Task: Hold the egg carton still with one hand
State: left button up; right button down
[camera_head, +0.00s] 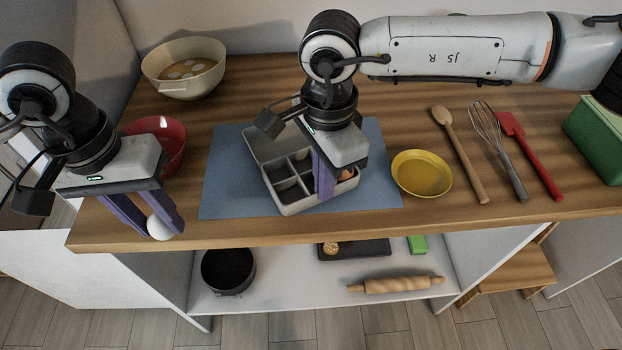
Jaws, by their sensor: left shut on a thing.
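The grey egg carton (295,208) sits on the blue mat (232,185) with its lid (265,145) raised at the back. Its visible compartments on the left look empty, and a brownish egg (346,174) shows at its right side. My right gripper (325,192) is over the carton, its purple fingers reaching down at the carton's middle right. The fingers overlap, so whether they grip it is unclear; they hide part of the carton. My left gripper (163,230) is shut on a white egg (160,227), near the counter's front left edge.
A red bowl (170,135) stands behind my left gripper, and a cream bowl (185,85) holding eggs is at the back left. A yellow bowl (421,178), wooden spoon (462,155), whisk (500,150) and red spatula (535,160) lie right of the mat. Below is a shelf (300,290).

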pick_arm(q)
jog(key=w+d+r+n+g+h, duration=0.1)
jog(key=w+d+r+n, duration=0.2)
jog(key=w+d, duration=0.45)
jog(key=w+d+r+n+h, duration=0.1)
jog(key=w+d+r+n, duration=0.25)
jog(key=d, duration=0.65)
send_over(276, 179)
jog(key=shift+m, duration=0.25)
jog(key=shift+f, duration=2.85)
jog(key=o, duration=0.8)
